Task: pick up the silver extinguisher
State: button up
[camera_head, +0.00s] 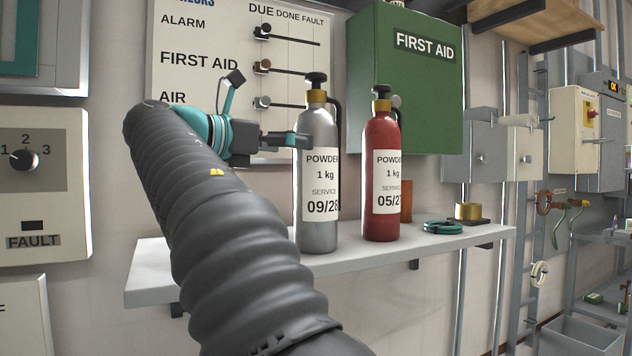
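The silver extinguisher (318,229) stands upright on a light grey wall shelf (150,284), with a black valve and hose on top and a white label reading "POWDER 1 kg SERVICE 09/28". My gripper (303,140) reaches in from the left, level with the extinguisher's upper body just above the label. Its fingers are at the left side of the silver body and appear to overlap it. Whether they touch or close around it cannot be told from this single view. My dark ribbed arm covers the left part of the shelf.
A red extinguisher (382,223) stands close on the right of the silver one. A green coil (443,228) and a brass-coloured roll (467,211) lie further right. Behind are a label board (185,50) with pegs and a green FIRST AID cabinet (420,100).

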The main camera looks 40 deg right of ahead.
aim_at(316, 141)
jog(key=shift+s+d+b, duration=0.15)
jog(key=shift+s+d, duration=0.05)
jog(key=shift+d, duration=1.25)
jog(key=shift+s+d+b, duration=0.15)
jog(key=shift+d, duration=1.3)
jog(key=c, duration=1.5)
jog(key=shift+r, duration=0.15)
jog(key=shift+c, duration=0.9)
jog(key=shift+r, duration=0.15)
